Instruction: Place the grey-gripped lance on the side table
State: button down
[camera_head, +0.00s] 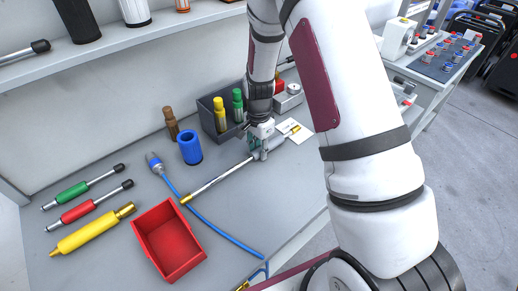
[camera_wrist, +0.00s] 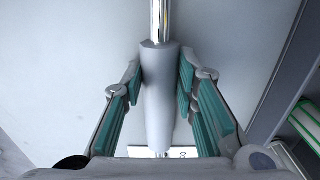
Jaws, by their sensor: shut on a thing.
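The grey-gripped lance (camera_head: 219,180) lies along the middle of the grey workbench, its metal tube pointing to the lower left and a brass end (camera_head: 294,130) at the upper right. My gripper (camera_head: 257,147) is over its grey grip (camera_head: 274,143). In the wrist view the grip (camera_wrist: 158,105) lies between the green pads of my gripper (camera_wrist: 159,88), which is shut on it. I cannot tell whether the lance touches the bench. A white table (camera_head: 401,66) with a dark mat and small bottles, likely the side table, stands at the upper right.
A red bin (camera_head: 169,242), a blue hose (camera_head: 207,217) and a blue cup (camera_head: 190,147) are near the lance's tube. Green (camera_head: 77,191), red (camera_head: 90,206) and yellow (camera_head: 92,231) tools lie left. A dark bin (camera_head: 209,117) with bottles stands behind my gripper. Open floor lies at right.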

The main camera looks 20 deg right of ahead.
jog(key=c, duration=1.3)
grip_release()
jog(key=shift+f, duration=0.1)
notch_tip(320, 180, up, 13)
jog(key=s+a+r+n+t, duration=0.2)
jog(key=s+r+n, duration=0.5)
jog(key=s+r, duration=0.65)
jog(key=s+r+n+t, duration=0.1)
jog(key=s+r+n, duration=0.1)
jog(key=s, duration=0.2)
jog(key=s+r+n+t, duration=0.1)
jog(key=s+r+n, duration=0.1)
jog(key=s+n, duration=0.1)
jog(key=s+a+r+n, duration=0.1)
jog(key=s+r+n, duration=0.1)
jog(key=s, duration=0.4)
jog(key=shift+r+t, duration=0.25)
jog(key=shift+t, duration=0.15)
